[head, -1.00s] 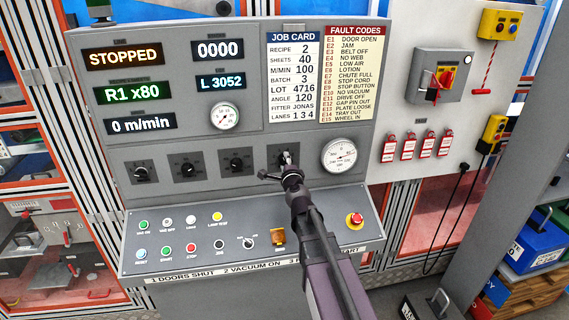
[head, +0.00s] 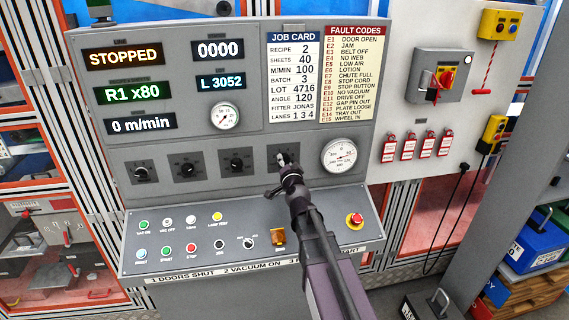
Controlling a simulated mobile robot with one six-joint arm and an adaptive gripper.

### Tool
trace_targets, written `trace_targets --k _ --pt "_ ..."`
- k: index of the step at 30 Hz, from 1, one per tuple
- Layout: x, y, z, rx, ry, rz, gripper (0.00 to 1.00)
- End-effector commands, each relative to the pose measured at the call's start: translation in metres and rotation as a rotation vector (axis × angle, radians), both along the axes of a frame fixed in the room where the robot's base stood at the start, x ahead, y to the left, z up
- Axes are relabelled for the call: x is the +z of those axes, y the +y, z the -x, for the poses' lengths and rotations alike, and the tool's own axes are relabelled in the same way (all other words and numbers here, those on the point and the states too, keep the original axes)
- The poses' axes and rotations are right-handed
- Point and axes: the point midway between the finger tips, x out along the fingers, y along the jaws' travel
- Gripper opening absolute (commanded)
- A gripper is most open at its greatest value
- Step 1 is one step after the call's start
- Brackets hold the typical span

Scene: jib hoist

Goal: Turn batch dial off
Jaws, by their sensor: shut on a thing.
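A row of black dials runs along the middle of the grey control panel (head: 300,212). The rightmost dial (head: 283,158) is mostly hidden behind my gripper (head: 286,164), which is shut on it; its pointer and setting cannot be read. The other dials, the first (head: 141,172), second (head: 188,169) and third (head: 237,165), stand free to the left. Their labels are too small to read, so I cannot tell by label which is the batch dial. The job card (head: 293,77) above reads BATCH 3.
A round pressure gauge (head: 340,154) sits close right of my gripper. Below is a sloped shelf of buttons with a red emergency stop (head: 354,220) and an orange switch (head: 278,238). Displays (head: 124,54) above read STOPPED and 0 m/min. Red tags (head: 407,148) hang at right.

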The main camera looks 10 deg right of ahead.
Motion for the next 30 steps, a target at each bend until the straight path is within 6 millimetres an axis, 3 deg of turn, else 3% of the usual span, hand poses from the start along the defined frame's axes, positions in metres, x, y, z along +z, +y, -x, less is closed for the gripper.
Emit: trace_targets --k 18,30 --pt "-0.0010 0.0008 0.0011 0.003 0.003 0.577 0.07" --pt "-0.0012 0.0011 0.0012 0.005 0.005 0.807 0.07"
